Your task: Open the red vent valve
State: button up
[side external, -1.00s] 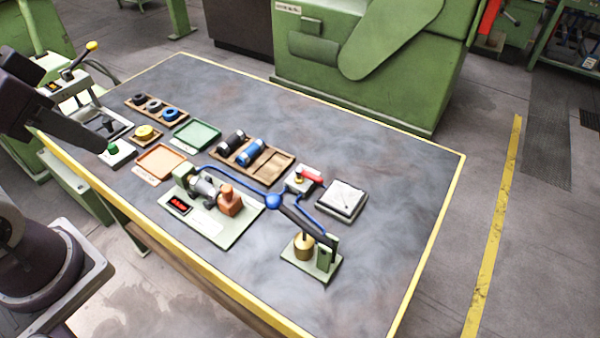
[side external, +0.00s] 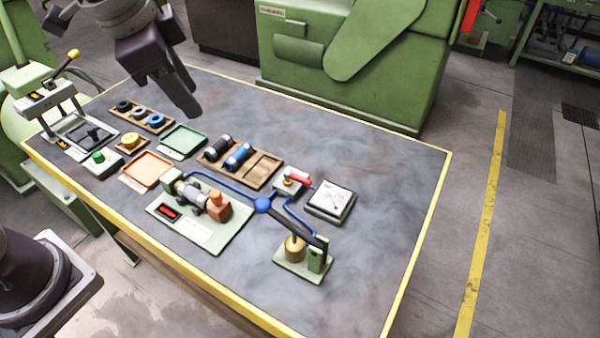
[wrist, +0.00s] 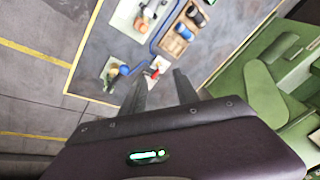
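The red vent valve handle (side external: 299,181) lies on a small pale block right of the table's middle, beside a blue hose (side external: 228,188). The red handle also shows in the wrist view (wrist: 154,73), just beyond the space between my fingertips. My gripper (side external: 187,110) is raised over the back left of the table, well apart from the valve. In the wrist view my gripper (wrist: 159,78) has two separated fingers with nothing between them. It is open and empty.
A square white-faced gauge (side external: 331,197) sits right of the valve. A brass cylinder (side external: 294,248) on a green stand is in front. A wooden tray (side external: 264,169) with rollers, a pump unit (side external: 215,205) and an orange tray (side external: 147,169) lie leftward. The table's right side is clear.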

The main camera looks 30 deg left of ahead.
jog(key=w+d+f+m, duration=0.3)
jog(key=w+f, duration=0.2)
jog(key=w, duration=0.1)
jog(key=m+g, duration=0.2)
jog(key=m, duration=0.5)
send_over(301, 177)
jog(key=s, duration=0.2)
notch_tip(301, 177, down, 16)
jog(key=r, duration=0.1)
jog(key=f, duration=0.2)
jog(key=w+f, duration=0.1)
jog(key=f, duration=0.4)
jog(key=shift+w+d, duration=0.1)
jog(key=shift+w, duration=0.2)
jog(key=shift+r, duration=0.1)
grip_shut()
